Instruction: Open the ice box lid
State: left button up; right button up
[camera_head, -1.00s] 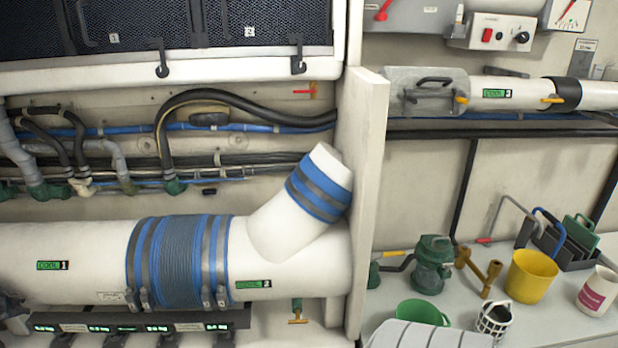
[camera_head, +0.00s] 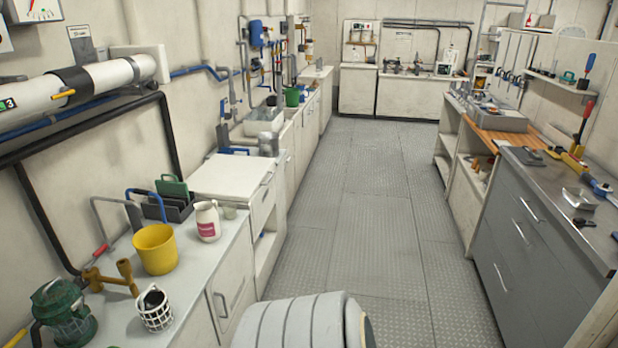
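A white box-like unit with a thick flat top (camera_head: 232,178) stands along the left counter, past the pink-labelled jug. It may be the ice box; I cannot tell for sure. Its top lies flat and looks shut, and a small handle (camera_head: 266,179) shows at its right front edge. No other clear ice box lid shows. Neither of my grippers is in view.
The left counter holds a green lantern (camera_head: 63,312), a yellow bucket (camera_head: 155,249), a white jug (camera_head: 208,221) and a white basket (camera_head: 154,309). A metal-plate floor aisle (camera_head: 375,215) runs clear to the back. Grey drawers (camera_head: 518,240) line the right.

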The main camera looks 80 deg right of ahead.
aim_at(223, 176)
jog(key=z, duration=2.35)
jog(key=i+l+u, duration=0.2)
jog(key=u, duration=0.25)
jog(key=i+l+u, duration=0.15)
jog(key=l+u, duration=0.15)
jog(key=u, duration=0.15)
